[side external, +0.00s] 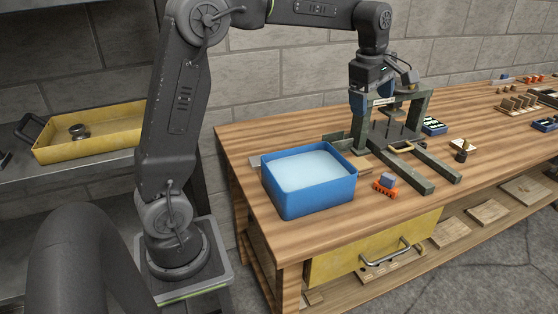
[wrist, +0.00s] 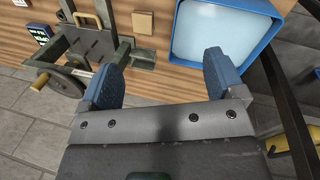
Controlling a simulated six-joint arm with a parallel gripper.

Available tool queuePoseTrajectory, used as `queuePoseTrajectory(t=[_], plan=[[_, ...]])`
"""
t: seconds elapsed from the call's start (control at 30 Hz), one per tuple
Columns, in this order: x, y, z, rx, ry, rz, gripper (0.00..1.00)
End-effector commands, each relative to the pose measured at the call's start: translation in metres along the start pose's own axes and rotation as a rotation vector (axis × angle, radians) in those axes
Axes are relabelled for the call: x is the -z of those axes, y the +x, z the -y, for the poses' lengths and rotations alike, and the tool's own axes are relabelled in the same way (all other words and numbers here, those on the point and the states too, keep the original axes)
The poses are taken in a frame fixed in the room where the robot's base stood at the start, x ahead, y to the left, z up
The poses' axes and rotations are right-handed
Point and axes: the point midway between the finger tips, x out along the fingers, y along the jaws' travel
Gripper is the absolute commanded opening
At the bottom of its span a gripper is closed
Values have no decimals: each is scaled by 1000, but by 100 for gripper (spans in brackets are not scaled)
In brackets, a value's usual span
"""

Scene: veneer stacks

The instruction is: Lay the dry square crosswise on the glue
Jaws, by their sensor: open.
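A small tan wooden square (wrist: 143,22) lies flat on the bench between the press and the blue tub in the wrist view. I cannot tell its grain direction or whether it bears glue. The blue tub (wrist: 262,48) holds a pale, whitish filling; it also shows in the side view (side external: 323,206). My gripper (wrist: 160,74) is open, its two blue fingers apart with nothing between them. In the side view my gripper (side external: 384,98) hangs high at the press, partly overlapping it. No glue-coated square can be made out.
A dark green press frame (side external: 437,167) stands on the bench right of the tub, with a tan handle (side external: 402,147) low inside it. An orange rack with a grey-blue block (side external: 387,180) sits in front. The bench's far right carries racks and small parts.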

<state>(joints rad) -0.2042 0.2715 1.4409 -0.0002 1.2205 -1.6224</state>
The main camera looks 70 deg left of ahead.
Motion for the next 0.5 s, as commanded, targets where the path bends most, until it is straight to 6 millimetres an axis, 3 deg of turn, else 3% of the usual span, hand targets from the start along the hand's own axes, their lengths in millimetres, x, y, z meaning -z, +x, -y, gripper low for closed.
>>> queuePoseTrajectory(t=[0.03, 0.2, 0.37, 0.5], plan=[[-7, -16, 22, -26, 134, 4, 88], [-22, -44, 98, -107, 621, -5, 88], [-28, -49, 173, -184, 1076, -41, 88], [-28, -39, 230, -241, 1428, -92, 88]])
